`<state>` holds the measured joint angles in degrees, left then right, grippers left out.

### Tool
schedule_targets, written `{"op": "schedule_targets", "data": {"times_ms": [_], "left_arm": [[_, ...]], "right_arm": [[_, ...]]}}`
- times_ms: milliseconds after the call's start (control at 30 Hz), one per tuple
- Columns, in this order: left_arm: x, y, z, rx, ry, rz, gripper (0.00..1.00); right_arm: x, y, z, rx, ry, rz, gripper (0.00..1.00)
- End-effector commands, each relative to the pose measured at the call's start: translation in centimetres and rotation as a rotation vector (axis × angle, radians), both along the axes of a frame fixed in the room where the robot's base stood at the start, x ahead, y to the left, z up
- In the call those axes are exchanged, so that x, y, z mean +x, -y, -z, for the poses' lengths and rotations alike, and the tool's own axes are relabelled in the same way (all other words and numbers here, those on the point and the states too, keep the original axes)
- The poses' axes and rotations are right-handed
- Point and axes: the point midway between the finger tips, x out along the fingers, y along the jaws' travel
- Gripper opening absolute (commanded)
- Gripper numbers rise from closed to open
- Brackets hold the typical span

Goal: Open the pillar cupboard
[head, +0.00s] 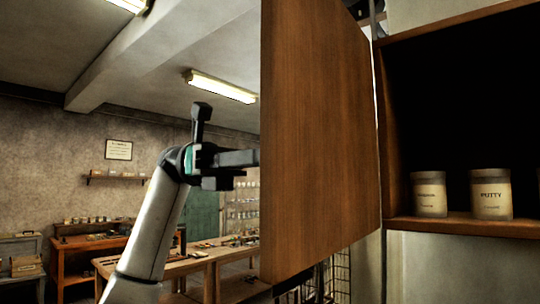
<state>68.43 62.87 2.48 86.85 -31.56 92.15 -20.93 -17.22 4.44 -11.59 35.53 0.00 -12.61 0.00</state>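The pillar cupboard (455,228) is at the right, with its dark inside showing. Its wooden door (318,140) stands swung wide open, its broad face filling the middle of the view. My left gripper (245,158) is at the door's left edge, with a dark finger reaching right to that edge. The door may hide the fingertips, so I cannot tell whether they touch it or how far apart they are. My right gripper is not identifiable in view.
Two labelled jars stand on the cupboard's floor: one (429,195) at the left and a putty jar (491,195) to its right. A dark part (372,8) shows above the door, unclear. Workbenches (195,265) stand at the back left.

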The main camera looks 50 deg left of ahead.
Motion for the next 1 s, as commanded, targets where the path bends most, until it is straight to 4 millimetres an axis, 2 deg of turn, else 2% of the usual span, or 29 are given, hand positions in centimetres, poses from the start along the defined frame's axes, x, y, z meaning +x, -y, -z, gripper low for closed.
{"op": "schedule_targets", "data": {"times_ms": [400, 433, 533, 1000], "left_arm": [[0.01, 0.02, 0.06, 0.003, -0.001, -0.003, 0.00], [0.01, 0.02, 0.06, 0.003, -0.001, -0.003, 0.18], [0.01, 0.02, 0.05, 0.003, -0.001, -0.003, 0.27], [-0.05, 0.11, 0.04, 0.002, -0.001, -0.001, 0.27]], "right_arm": [[0.05, 0.29, -0.01, -0.004, 0.001, 0.003, 0.50], [0.05, 0.30, -0.01, -0.004, 0.001, 0.003, 0.50], [0.06, 0.30, -0.01, -0.004, 0.001, 0.003, 0.50], [0.06, 0.62, 0.00, -0.008, 0.001, 0.002, 0.50]]}}
